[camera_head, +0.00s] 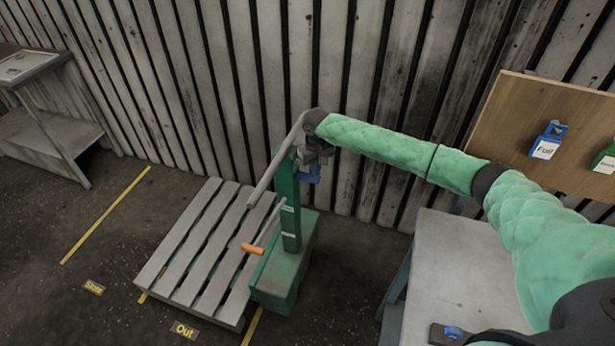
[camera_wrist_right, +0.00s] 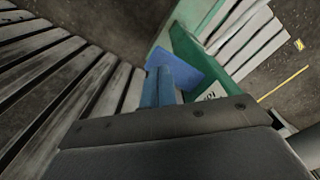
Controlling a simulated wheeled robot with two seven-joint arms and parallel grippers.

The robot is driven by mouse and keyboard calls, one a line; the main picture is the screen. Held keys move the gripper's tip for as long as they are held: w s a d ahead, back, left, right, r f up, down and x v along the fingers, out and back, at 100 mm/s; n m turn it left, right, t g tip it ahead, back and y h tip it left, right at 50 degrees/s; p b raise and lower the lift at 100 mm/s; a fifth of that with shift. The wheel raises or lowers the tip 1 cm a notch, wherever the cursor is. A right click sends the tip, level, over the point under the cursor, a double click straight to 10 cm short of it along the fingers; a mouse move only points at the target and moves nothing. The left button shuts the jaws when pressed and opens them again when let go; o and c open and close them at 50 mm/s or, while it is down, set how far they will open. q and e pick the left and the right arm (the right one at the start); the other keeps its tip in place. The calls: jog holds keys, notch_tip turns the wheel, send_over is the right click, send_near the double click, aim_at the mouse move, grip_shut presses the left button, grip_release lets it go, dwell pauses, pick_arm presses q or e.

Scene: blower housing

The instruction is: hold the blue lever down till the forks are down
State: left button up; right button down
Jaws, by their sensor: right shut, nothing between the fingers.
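The blue lever (camera_head: 308,175) sticks out on the right side of the green post (camera_head: 289,205), near its top. It also shows in the right wrist view (camera_wrist_right: 188,68) as a flat blue plate. My right gripper (camera_head: 316,153) is at the top of the post, over the lever. Its two fingertips (camera_wrist_right: 160,87) are together, with nothing between them, and lie close against or just above the lever; I cannot tell if they touch. The forks cannot be made out; a grey slatted pallet (camera_head: 207,250) lies left of the post. My left gripper is out of view.
A grey bar (camera_head: 277,160) slants down left from the post top; an orange-handled rod (camera_head: 253,248) is below. A bench (camera_head: 455,265) and a board with a blue tagged item (camera_head: 548,140) stand right. A corrugated wall is behind.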

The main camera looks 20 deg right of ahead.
aim_at(315, 179)
jog(key=shift+f, duration=0.15)
notch_tip(315, 179, down, 3)
jog(key=shift+f, duration=0.25)
dwell(0.6)
dwell(0.9)
notch_tip(315, 179, up, 4)
jog(key=p, duration=0.3)
jog(key=shift+p, duration=0.35)
jog(key=shift+f, duration=0.15)
